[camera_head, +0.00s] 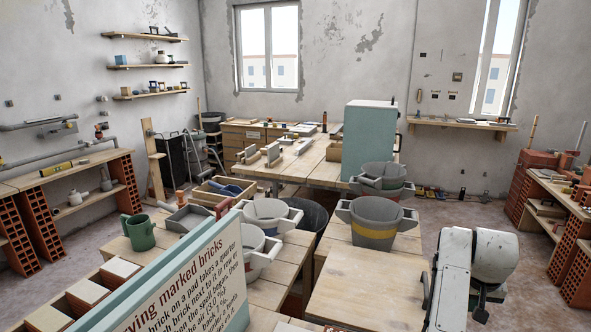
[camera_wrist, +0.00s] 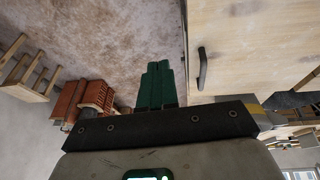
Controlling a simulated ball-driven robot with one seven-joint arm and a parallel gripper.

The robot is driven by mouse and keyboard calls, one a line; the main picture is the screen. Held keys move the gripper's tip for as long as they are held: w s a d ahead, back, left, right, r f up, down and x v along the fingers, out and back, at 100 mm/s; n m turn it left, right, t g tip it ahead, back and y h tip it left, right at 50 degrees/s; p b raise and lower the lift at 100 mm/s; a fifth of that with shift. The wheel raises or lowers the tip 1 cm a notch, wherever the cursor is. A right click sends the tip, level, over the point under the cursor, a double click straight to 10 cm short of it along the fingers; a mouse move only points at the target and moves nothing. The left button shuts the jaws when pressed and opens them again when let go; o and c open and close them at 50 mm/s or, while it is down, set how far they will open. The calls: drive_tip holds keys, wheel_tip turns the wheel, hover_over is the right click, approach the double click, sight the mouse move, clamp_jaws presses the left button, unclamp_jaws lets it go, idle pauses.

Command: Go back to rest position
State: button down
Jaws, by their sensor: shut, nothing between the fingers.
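My gripper (camera_wrist: 157,68) shows in the wrist view with its dark green fingers pressed together and nothing between them. It points over bare floor, beside a pale wooden panel with a dark handle (camera_wrist: 202,68). In the head view my white arm is folded at the lower right, to the right of the front wooden table (camera_head: 365,287). The gripper's fingers cannot be made out there.
Grey buckets, one with a yellow band (camera_head: 375,238), stand on the wooden tables. A sign board (camera_head: 190,280) and a green mug (camera_head: 139,232) are at the left. Brick-legged benches line the right wall (camera_head: 570,260). Floor between the tables and right benches is open.

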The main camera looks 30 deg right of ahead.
drive_tip(key=s+a+f+n+y, duration=0.1)
drive_tip(key=s+a+f+n, duration=0.2)
drive_tip(key=a, duration=0.8)
drive_tip(key=s+a+f+n+y, duration=0.1)
drive_tip(key=s+a+f+n, duration=0.2)
drive_tip(key=s+a+f, duration=0.3)
drive_tip(key=s+a+f+n+y, duration=0.1)
drive_tip(key=s+a+f+n, duration=0.2)
drive_tip(key=s+a, duration=0.6)
drive_tip(key=a+f, duration=0.2)
drive_tip(key=a, duration=0.7)
drive_tip(key=shift+a+f+g, duration=0.15)
drive_tip(key=shift+f+g, duration=0.15)
